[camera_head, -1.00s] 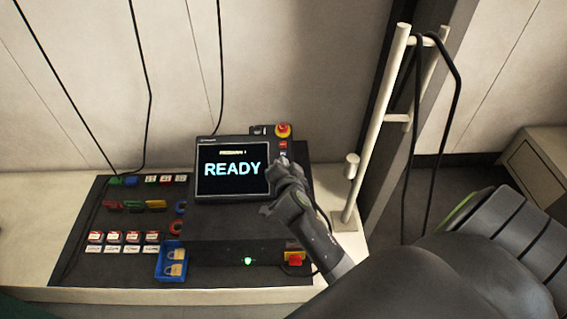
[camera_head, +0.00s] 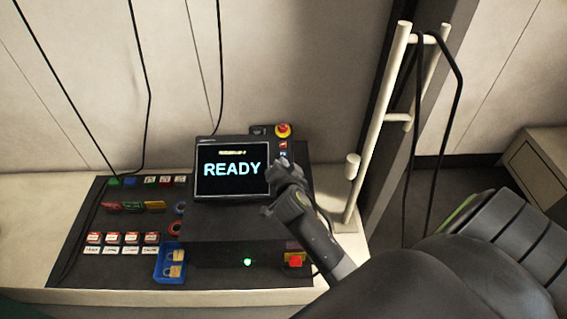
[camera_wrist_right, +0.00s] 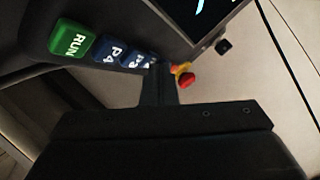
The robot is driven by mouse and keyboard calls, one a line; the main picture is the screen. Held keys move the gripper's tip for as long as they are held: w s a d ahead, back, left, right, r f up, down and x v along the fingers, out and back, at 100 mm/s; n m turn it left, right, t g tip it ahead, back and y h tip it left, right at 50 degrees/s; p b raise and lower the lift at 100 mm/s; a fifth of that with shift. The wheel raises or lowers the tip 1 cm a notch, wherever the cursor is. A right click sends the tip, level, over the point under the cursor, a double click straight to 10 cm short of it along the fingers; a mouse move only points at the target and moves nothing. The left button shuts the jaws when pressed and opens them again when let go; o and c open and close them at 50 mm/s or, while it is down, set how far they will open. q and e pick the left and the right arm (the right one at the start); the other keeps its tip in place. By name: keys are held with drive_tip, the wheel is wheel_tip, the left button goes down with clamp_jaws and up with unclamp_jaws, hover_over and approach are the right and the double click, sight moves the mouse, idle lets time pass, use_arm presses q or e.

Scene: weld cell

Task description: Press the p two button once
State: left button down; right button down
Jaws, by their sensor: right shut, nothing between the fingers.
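A short column of buttons runs beside the right edge of the screen (camera_head: 232,169). A red button (camera_head: 283,144) and a small blue button (camera_head: 283,154) show above my right gripper (camera_head: 284,164), which is shut and hides the lower ones. In the right wrist view, a green RUN button (camera_wrist_right: 72,40), a blue P4 button (camera_wrist_right: 109,52) and a further blue button (camera_wrist_right: 134,60) lie in a row. My gripper's dark fingers (camera_wrist_right: 158,68) cover the row's far end. I cannot single out the P two button or tell whether anything touches it. My left gripper is out of view.
A red emergency stop (camera_head: 283,130) on a yellow base sits just above the column; it also shows in the wrist view (camera_wrist_right: 187,79). A blue padlock bin (camera_head: 169,274) stands lower left. A pale post (camera_head: 380,125) with hanging cables rises on the right.

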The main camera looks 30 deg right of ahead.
drive_tip(key=shift+s+a+r+p, duration=0.2)
drive_tip(key=shift+s+r+p, duration=0.15)
drive_tip(key=shift+r+p, duration=0.35)
drive_tip(key=shift+r, duration=0.15)
drive_tip(key=r+p, duration=0.1)
drive_tip(key=s+r+p, duration=0.1)
drive_tip(key=r, duration=0.1)
drive_tip(key=s+a+r+p, duration=0.1)
drive_tip(key=shift+a+r, duration=0.1)
drive_tip(key=shift+r, duration=0.05)
idle(0.3)
idle(0.5)
